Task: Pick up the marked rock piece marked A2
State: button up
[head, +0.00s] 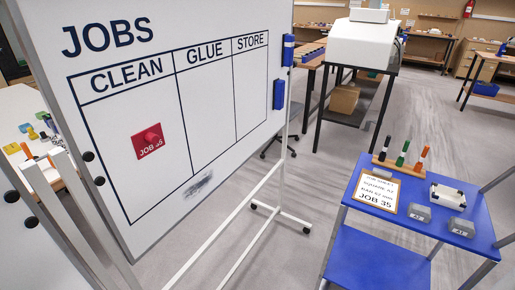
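Two grey rock pieces with small labels sit on the blue cart top at the right of the head view. The left one (420,212) appears to read A2, though the print is tiny. The right one (461,227) appears to read A1 and lies nearer the cart's front right. They are apart from each other. No gripper can be made out in this view.
The blue cart (364,228) also carries a clipboard reading JOB 35 (376,190), a pen rack (400,170) and a white box with dark corners (447,195). A JOBS whiteboard (215,120) on a wheeled stand fills the left. Grey floor lies between.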

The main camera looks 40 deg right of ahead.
aim_at(422, 214)
jog(key=z, duration=1.05)
jog(key=k+j+z, duration=0.15)
jog(key=k+z, duration=0.5)
jog(key=z, duration=0.2)
